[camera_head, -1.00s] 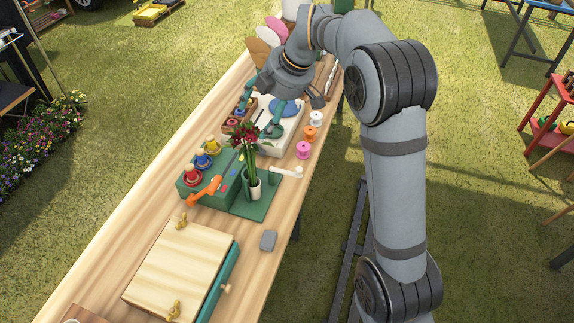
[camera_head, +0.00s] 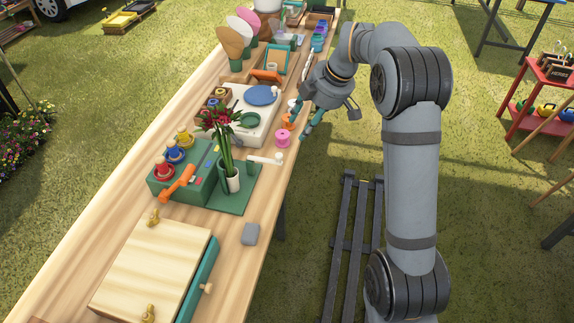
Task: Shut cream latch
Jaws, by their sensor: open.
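A cream lever with a rounded knob (camera_head: 266,159), which looks like the cream latch, sticks out to the right from a short green post on the green base (camera_head: 236,199). It lies roughly level, its knob near the table's right edge. My gripper (camera_head: 299,123) is open and empty, above and to the right of the lever, by the table's right edge. Its teal fingers point down beside the pink spool (camera_head: 283,138) and overlap the orange spool (camera_head: 288,122) in the picture. I cannot tell whether they touch it. The gripper appears apart from the lever.
A vase with red flowers (camera_head: 231,178) stands just left of the lever. The green box (camera_head: 190,182) has an orange lever (camera_head: 177,185) and several coloured knobs. A grey block (camera_head: 250,234) and a wooden box (camera_head: 150,268) lie nearer. A white board (camera_head: 262,128) is behind.

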